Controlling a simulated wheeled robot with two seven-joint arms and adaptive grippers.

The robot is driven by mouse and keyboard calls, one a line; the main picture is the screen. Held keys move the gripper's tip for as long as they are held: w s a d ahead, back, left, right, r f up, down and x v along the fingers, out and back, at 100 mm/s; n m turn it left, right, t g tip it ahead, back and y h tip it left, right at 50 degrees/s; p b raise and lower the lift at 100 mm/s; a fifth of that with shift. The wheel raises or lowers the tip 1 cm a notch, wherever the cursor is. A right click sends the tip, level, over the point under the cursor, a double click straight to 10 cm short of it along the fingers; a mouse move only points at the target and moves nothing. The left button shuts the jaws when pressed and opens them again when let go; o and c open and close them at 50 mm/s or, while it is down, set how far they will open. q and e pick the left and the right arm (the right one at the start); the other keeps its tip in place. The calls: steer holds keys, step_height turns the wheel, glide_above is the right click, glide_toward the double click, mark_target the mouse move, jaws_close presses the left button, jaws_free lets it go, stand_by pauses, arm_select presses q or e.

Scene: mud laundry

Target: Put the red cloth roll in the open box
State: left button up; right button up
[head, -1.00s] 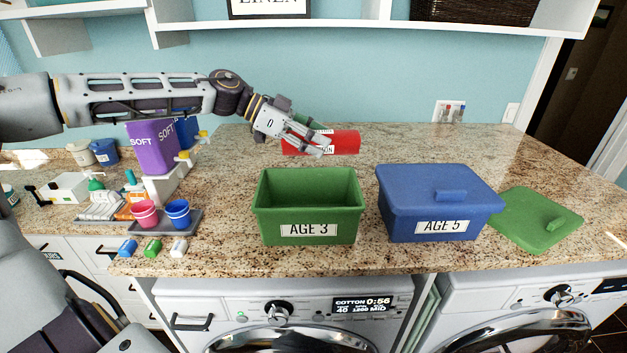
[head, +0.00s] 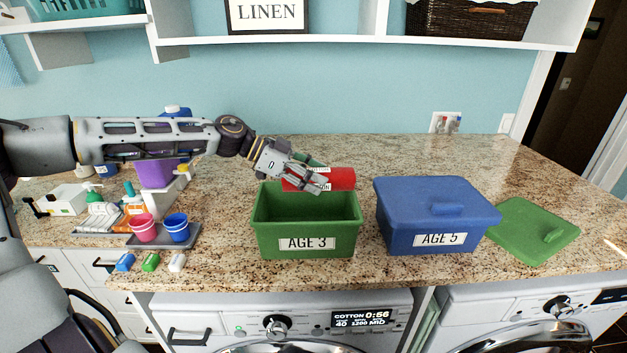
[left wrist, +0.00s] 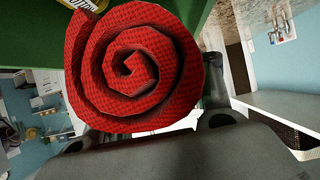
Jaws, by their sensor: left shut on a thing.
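The red cloth roll (head: 341,179) is held by my left gripper (head: 318,184), which is shut on it, over the back part of the open green box (head: 307,240) labelled AGE 3. In the left wrist view the roll's spiral end (left wrist: 132,68) fills much of the picture. The roll lies roughly level, along the box's back rim; whether it touches the rim I cannot tell. The green box has no lid on it. My right gripper is not in view.
A lidded blue box (head: 437,215) labelled AGE 5 stands just right of the green box. A green lid (head: 532,232) lies flat further right. A grey tray (head: 185,240) with pink and blue cups is on the left. The counter behind the boxes is clear.

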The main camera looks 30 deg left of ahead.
mark_target(290, 170)
arm_select(q)
steer(key=shift+f, duration=0.7)
steer(key=shift+f, duration=0.3)
steer(key=o, duration=1.1)
steer(key=shift+r, duration=0.1)
steer(key=shift+a+r, duration=0.1)
steer(key=shift+r, duration=0.2)
steer(key=shift+b+v, duration=0.6)
steer(key=shift+v, duration=5.3)
steer(key=shift+s+f, duration=0.15)
